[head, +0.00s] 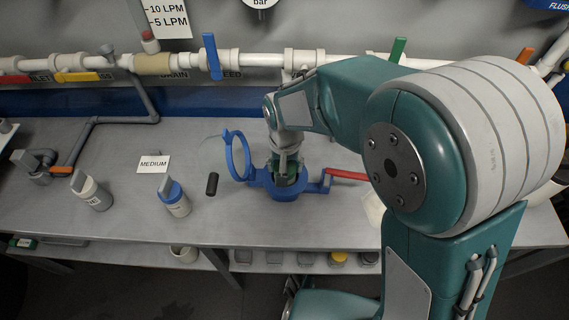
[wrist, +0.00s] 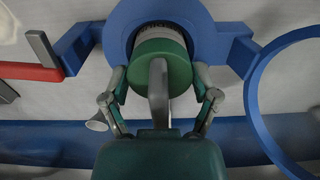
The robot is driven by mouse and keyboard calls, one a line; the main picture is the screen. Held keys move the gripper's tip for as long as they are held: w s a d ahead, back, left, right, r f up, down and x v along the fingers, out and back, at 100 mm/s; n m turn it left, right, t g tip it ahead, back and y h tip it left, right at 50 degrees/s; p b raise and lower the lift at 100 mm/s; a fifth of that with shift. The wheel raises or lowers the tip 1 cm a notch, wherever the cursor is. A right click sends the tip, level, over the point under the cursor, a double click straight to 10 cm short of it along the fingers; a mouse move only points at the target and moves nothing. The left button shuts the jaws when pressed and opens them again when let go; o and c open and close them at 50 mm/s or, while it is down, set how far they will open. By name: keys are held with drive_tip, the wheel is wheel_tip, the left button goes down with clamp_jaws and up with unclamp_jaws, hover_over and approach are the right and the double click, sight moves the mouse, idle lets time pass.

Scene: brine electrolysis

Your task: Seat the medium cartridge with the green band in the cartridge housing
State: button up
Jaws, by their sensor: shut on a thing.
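The green-banded cartridge (wrist: 165,62) shows its green top, a grey grip bar and part of its white body in the wrist view. My gripper (wrist: 160,80) is shut on it, one finger on each side of the green part. The white body sits inside the opening of the blue cartridge housing (wrist: 213,40), with the green top still above the rim. How deep the lower end sits is hidden. In the head view the housing (head: 285,191) stands on the bench, with my gripper (head: 287,168) directly over it.
The housing's blue ring (head: 231,158) stands swung open at left; a red handle (head: 347,174) sticks out right. Pipes with valves run behind.

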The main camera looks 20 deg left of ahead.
drive_tip(key=shift+f, duration=0.1)
drive_tip(key=o, duration=1.2)
drive_tip(key=shift+c, duration=0.2)
wheel_tip(320, 180, up, 12)
drive_tip(key=shift+a, duration=0.1)
drive_tip(key=s+d+r+m+t+y, duration=0.1)
drive_tip(key=d+r, duration=0.3)
drive_tip(key=d, duration=0.5)
drive_tip(key=s+d+r+m+t, duration=0.1)
drive_tip(key=d+r+t, duration=0.15)
drive_tip(key=d, duration=0.65)
drive_tip(key=s+d+r+m+t+h, duration=0.1)
drive_tip(key=s+d+t, duration=0.1)
drive_tip(key=s+d, duration=0.6)
drive_tip(key=d, duration=0.3)
drive_tip(key=shift+s+d+m, duration=0.15)
drive_tip(key=shift+d+m, duration=0.15)
drive_tip(key=shift+d, duration=0.05)
